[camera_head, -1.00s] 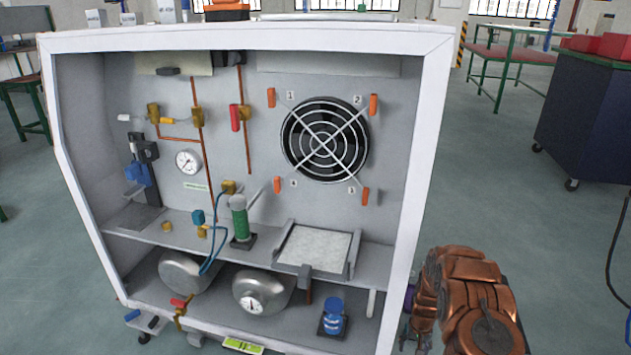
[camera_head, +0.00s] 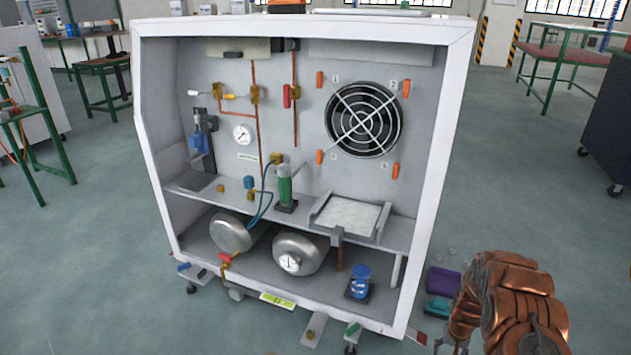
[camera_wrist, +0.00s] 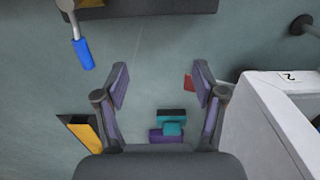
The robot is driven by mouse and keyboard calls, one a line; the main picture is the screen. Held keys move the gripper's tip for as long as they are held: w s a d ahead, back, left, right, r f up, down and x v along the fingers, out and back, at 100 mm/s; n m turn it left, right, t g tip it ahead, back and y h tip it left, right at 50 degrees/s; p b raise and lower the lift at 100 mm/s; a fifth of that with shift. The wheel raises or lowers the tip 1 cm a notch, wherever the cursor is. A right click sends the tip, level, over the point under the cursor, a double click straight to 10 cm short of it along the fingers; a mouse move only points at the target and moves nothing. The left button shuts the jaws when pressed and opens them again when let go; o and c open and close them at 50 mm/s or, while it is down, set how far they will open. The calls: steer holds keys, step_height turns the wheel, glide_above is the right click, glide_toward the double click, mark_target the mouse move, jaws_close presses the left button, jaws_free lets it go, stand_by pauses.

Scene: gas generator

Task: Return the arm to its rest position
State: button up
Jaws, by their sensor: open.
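My arm (camera_head: 515,300) shows as copper-coloured links at the lower right of the head view, to the right of the white generator cabinet (camera_head: 459,120). My gripper (camera_wrist: 161,88) shows in the wrist view with its two purple-padded fingers spread wide. Nothing is between the fingers, and floor lies below them. In the head view the gripper itself cannot be made out clearly. The cabinet's white edge (camera_wrist: 265,130) is to the right of the gripper in the wrist view, apart from it.
A purple block (camera_head: 443,281) and a teal block (camera_head: 440,311) lie on the floor between the cabinet and my arm. A blue-handled tool (camera_wrist: 83,54) and a yellow-and-black item (camera_wrist: 85,133) show in the wrist view. Green-framed tables (camera_head: 565,60) stand at the back right.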

steer(key=s+a+r+n+p, duration=0.1)
steer(key=s+a+r+p, duration=0.35)
steer(key=r, duration=1.25)
steer(key=s+a+r+g+p, duration=0.15)
steer(key=a+r+p, duration=0.45)
steer(key=r, duration=1.1)
steer(key=s+a+r+n+t+p, duration=0.1)
steer(key=s+a+r+p, duration=0.45)
steer(key=r, duration=1.15)
steer(key=s+a+r+n+p, duration=0.1)
steer(key=s+a+r+p, duration=0.3)
steer(key=s+r+p, duration=0.4)
steer(key=s+a+r+n+g+p, duration=0.1)
steer(key=s+a+r+p, duration=0.3)
steer(key=s+r, duration=1.4)
steer(key=r+p, duration=0.1)
steer(key=p, duration=0.3)
steer(key=shift+s+r+n, duration=0.25)
steer(key=shift+s+n, duration=0.05)
steer(key=shift+s, duration=0.05)
steer(key=shift+a, duration=0.1)
